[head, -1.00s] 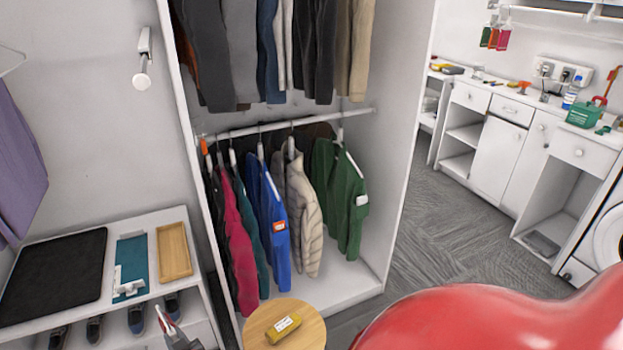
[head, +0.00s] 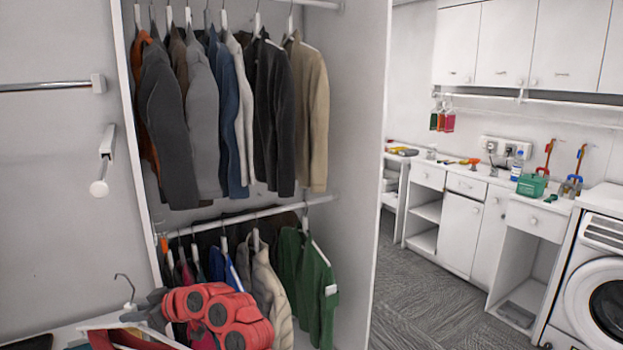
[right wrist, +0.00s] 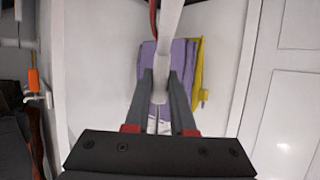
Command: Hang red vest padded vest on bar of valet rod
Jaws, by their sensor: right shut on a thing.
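The valet rod (head: 104,160) is a short white bar with a round end knob. It sticks out from the left wall in the head view and looks bare. My right gripper (head: 146,306) is below and a little right of it, shut on the neck of a white hanger (head: 160,335). The hanger's dark hook (head: 125,281) points up, below the rod and apart from it. The red padded vest (head: 112,340) hangs on the hanger, mostly cut off by the bottom edge. In the right wrist view both fingers (right wrist: 161,92) close on the white neck. My left gripper is out of view.
A wardrobe with two rails of clothes (head: 230,110) stands just right of the rod, its side panel close by. A chrome rail (head: 45,87) is on the wall at upper left. Purple cloth (right wrist: 184,62) shows beyond the fingers. A washing machine (head: 595,285) stands far right.

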